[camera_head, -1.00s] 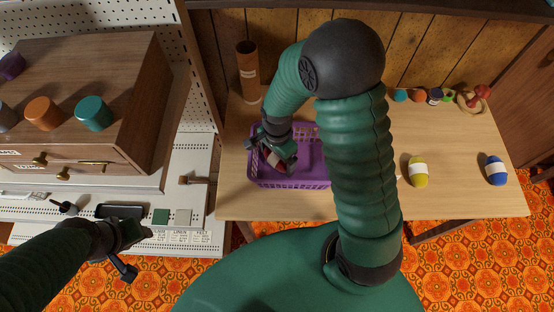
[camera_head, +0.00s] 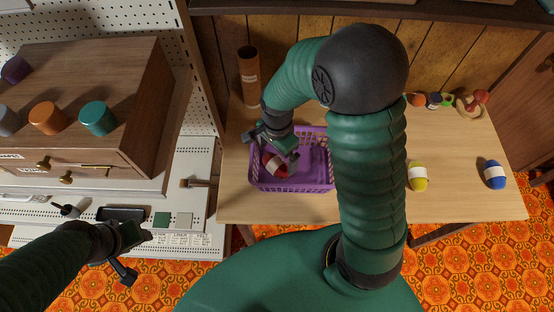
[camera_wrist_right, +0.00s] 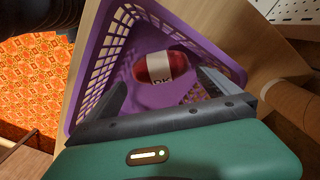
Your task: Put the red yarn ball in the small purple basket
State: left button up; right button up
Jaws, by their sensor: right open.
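The small purple basket (camera_head: 318,184) stands on the wooden table, left of its middle. The red yarn ball (camera_head: 276,166) with a white label lies inside it, toward the left side. It also shows in the right wrist view (camera_wrist_right: 158,66), on the basket floor. My right gripper (camera_head: 278,145) is over the basket's back left part, with its jaws open and apart above the ball. In the right wrist view the two fingers (camera_wrist_right: 162,92) stand either side of the ball's near side. My left gripper (camera_head: 135,252) is at the lower left, away from the basket; its jaw opening is unclear.
A yellow yarn ball (camera_head: 417,176) and a blue yarn ball (camera_head: 495,174) lie to the right on the table (camera_head: 450,200). A brown cardboard tube (camera_head: 249,77) stands behind the basket. A wooden drawer cabinet (camera_head: 95,60) stands at the left.

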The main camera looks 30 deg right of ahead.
notch_tip(320, 180, up, 5)
jog(key=shift+r+p, duration=0.2)
jog(key=shift+p, duration=0.1)
jog(key=n+t, duration=0.3)
jog(key=n, duration=1.3)
send_near(277, 162)
jog(key=s+a, duration=0.1)
jog(key=s+a+r, duration=0.1)
jog(key=shift+s+a, duration=0.3)
jog(key=shift+a, duration=0.05)
jog(key=shift+w, duration=0.1)
